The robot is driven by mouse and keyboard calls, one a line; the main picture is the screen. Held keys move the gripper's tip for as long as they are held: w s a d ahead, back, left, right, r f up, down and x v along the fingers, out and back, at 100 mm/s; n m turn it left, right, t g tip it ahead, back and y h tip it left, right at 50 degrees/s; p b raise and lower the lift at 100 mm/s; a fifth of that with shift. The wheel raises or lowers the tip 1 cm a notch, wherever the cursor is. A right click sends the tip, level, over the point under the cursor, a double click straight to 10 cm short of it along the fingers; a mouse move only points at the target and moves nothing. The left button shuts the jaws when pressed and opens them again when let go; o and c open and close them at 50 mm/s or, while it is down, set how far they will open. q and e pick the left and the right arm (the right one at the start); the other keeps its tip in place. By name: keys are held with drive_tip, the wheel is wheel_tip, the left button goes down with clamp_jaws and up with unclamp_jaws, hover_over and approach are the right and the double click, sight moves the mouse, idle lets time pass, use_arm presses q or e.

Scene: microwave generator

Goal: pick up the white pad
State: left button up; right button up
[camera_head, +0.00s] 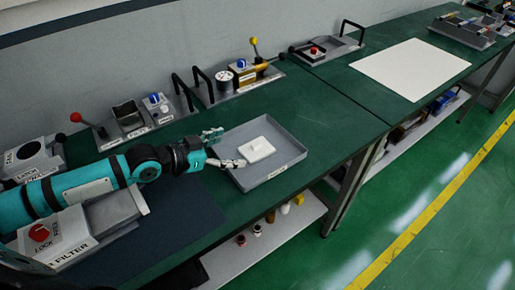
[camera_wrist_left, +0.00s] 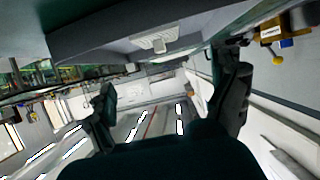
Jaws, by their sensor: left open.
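The white pad (camera_head: 257,148) is a small flat square with a raised bit on top. It lies in a shallow grey tray (camera_head: 282,165) on the green bench. My left gripper (camera_head: 226,147) is open at the tray's left side, with its fingers spread and pointing toward the pad, close to it but not around it. In the left wrist view, the two fingers (camera_wrist_left: 172,92) stand apart with nothing between them, and a pale piece that looks like the pad (camera_wrist_left: 158,41) shows above them in the tray (camera_wrist_left: 85,38). My right gripper is not in view.
Behind the tray stand a station with a yellow lever (camera_head: 256,70) and one with a red-knobbed lever (camera_head: 125,118). A grey box with a red knob (camera_head: 52,238) is at lower left. A white sheet (camera_head: 411,69) lies on the farther bench. The bench right of the tray is clear.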

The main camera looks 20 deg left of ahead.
sight(253, 146)
use_arm(q)
drive_tip(key=x, duration=0.3)
drive_tip(key=shift+w+d+p, duration=0.2)
drive_tip(key=shift+d+p, duration=0.05)
drive_tip(key=shift+p, duration=0.05)
drive_tip(key=shift+w+d+f, duration=0.25)
drive_tip(key=shift+w+f, duration=0.05)
drive_tip(key=shift+w, duration=0.2)
drive_tip(key=x, duration=0.2)
drive_tip(key=p+x, duration=0.1)
drive_tip(key=x, duration=0.1)
drive_tip(key=shift+w+f, duration=0.15)
drive_tip(key=shift+f, duration=0.2)
drive_tip(key=shift+c, duration=1.1)
drive_tip(key=c, duration=1.3)
